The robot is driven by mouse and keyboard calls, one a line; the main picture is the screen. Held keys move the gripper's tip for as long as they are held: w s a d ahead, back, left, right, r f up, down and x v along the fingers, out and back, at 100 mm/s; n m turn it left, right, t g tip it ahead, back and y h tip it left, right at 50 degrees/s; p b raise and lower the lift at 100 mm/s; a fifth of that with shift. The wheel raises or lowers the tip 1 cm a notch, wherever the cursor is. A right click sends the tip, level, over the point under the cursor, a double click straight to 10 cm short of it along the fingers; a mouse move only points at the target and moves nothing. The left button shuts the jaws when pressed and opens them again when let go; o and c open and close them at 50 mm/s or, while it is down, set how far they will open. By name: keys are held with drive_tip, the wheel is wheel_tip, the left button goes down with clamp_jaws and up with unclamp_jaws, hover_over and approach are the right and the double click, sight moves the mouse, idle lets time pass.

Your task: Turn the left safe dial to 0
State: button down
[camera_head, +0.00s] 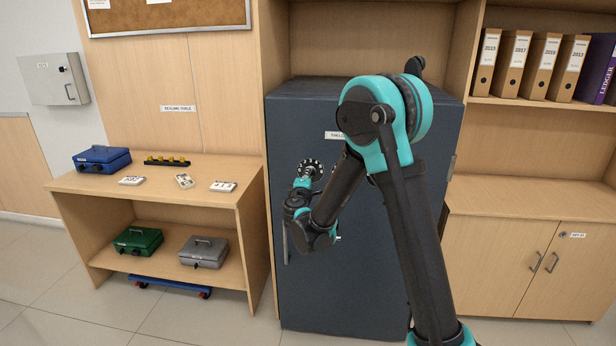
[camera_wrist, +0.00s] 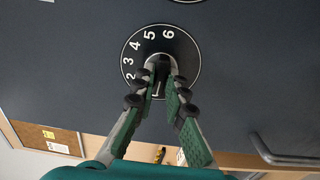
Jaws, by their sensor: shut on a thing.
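The dark grey safe (camera_head: 300,125) stands in the middle of the head view. A round black dial (camera_head: 311,166) with white marks is on its front, partly hidden by my arm. My gripper (camera_wrist: 160,72) is shut on the dial's grey knob (camera_wrist: 158,60), with a finger on each side. In the head view my gripper (camera_head: 303,183) is at the dial. The dial's pointer setting cannot be read.
Part of another dial (camera_wrist: 186,1) shows at the wrist view's top edge. A bar handle (camera_head: 286,243) stands out from the safe's front below the dial. A low shelf unit (camera_head: 190,193) with cash boxes is left, a cabinet (camera_head: 520,235) right. Open floor lies in front.

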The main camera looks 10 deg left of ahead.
idle(0.5)
drive_tip(key=c, duration=1.6)
unclamp_jaws()
drive_tip(key=shift+o, duration=0.2)
drive_tip(key=shift+s, duration=0.1)
drive_tip(key=s, duration=1.2)
drive_tip(key=shift+a, duration=0.25)
